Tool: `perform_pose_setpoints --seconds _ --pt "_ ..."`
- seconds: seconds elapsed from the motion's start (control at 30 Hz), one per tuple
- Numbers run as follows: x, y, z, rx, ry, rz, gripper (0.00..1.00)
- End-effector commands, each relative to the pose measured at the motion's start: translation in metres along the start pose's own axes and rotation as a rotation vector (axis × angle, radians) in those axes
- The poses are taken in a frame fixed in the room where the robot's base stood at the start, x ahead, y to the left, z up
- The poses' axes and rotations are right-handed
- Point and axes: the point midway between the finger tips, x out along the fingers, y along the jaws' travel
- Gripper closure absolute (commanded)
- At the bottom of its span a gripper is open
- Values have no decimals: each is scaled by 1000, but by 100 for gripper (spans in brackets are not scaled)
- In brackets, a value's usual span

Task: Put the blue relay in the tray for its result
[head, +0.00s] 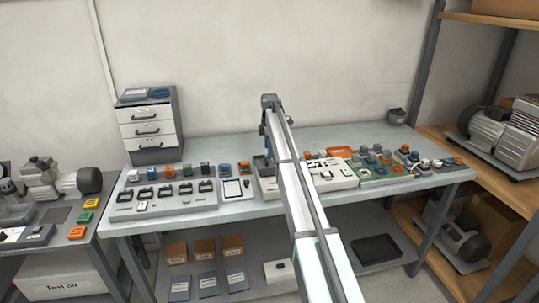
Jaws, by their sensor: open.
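A small blue block (225,169), which looks like the blue relay, stands on the bench at the back, in a row of small coloured blocks. It is left of my arm and just left of an orange block (243,168). An orange tray (341,151) and a green tray or mat (366,172) lie on the bench right of my arm; several small parts sit around them. I cannot read any result labels. My arm reaches from the bottom over the middle of the bench. My gripper's fingers are hidden by the arm, and nothing is visibly held.
A grey test panel (160,211) with several dark sockets and a white tablet (233,189) lie at the bench front. A drawer unit (150,130) stands at the back left. A compressor (490,135) stands on the right shelf. The bench's back right is fairly clear.

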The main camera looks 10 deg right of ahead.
Motion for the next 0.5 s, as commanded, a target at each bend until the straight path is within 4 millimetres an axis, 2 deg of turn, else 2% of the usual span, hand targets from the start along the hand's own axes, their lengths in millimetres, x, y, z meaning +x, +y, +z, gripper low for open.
perform_pose_setpoints --seconds 0.03,0.2,0.5 --pt "-12 1 0 0 0 2 39" --pt "-42 1 0 0 0 2 39" --pt "-72 0 0 0 0 0 39"
